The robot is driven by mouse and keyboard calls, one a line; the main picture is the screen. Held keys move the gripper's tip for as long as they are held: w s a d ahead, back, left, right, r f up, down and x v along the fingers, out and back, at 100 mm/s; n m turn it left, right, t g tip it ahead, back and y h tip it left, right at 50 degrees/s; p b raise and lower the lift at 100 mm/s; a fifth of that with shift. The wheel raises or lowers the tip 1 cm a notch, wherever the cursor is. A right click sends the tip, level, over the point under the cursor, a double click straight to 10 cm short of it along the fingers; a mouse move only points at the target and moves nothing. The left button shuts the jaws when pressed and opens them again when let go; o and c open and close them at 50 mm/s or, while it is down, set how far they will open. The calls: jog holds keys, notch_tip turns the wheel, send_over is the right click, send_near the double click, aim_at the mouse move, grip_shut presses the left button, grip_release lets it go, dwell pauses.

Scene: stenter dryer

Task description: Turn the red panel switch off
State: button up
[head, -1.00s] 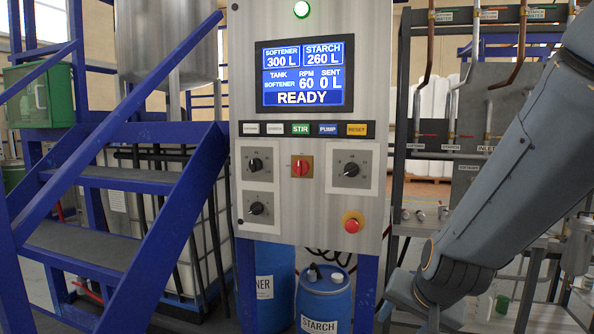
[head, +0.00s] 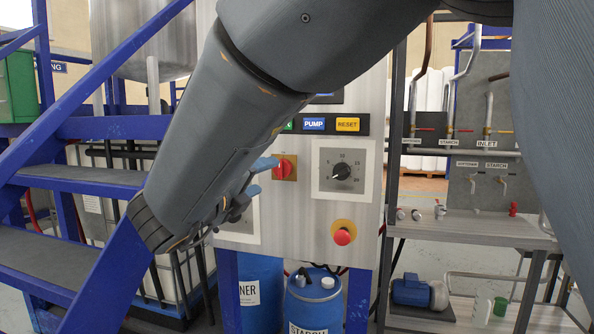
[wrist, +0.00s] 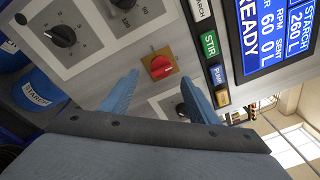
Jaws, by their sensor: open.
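The red panel switch (head: 283,167) is a red rotary knob on a yellow-orange square plate on the grey panel, right of my gripper (head: 257,178) in the head view. Its red handle looks upright there. In the wrist view the red switch (wrist: 160,67) lies beyond the gap between the two blue fingers of my gripper (wrist: 158,88). The fingers are apart and empty, with the switch visible between them. My arm hides the panel's left part and most of its display in the head view.
A black dial (head: 342,171) sits right of the switch, with a red emergency button (head: 343,236) below it. Labelled buttons, including PUMP (head: 314,125) and RESET (head: 348,125), run above. Blue stairs (head: 85,180) stand left, and a blue starch drum (head: 315,300) stands below.

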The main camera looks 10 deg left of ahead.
aim_at(279, 171)
jog(key=x, duration=0.2)
jog(key=p+x, duration=0.1)
jog(key=x, duration=0.1)
jog(key=p+x, duration=0.1)
jog(key=x, duration=0.1)
jog(key=shift+s+d, duration=0.15)
jog(key=shift+d, duration=0.15)
jog(key=shift+w+d, duration=0.1)
jog(key=shift+w, duration=0.6)
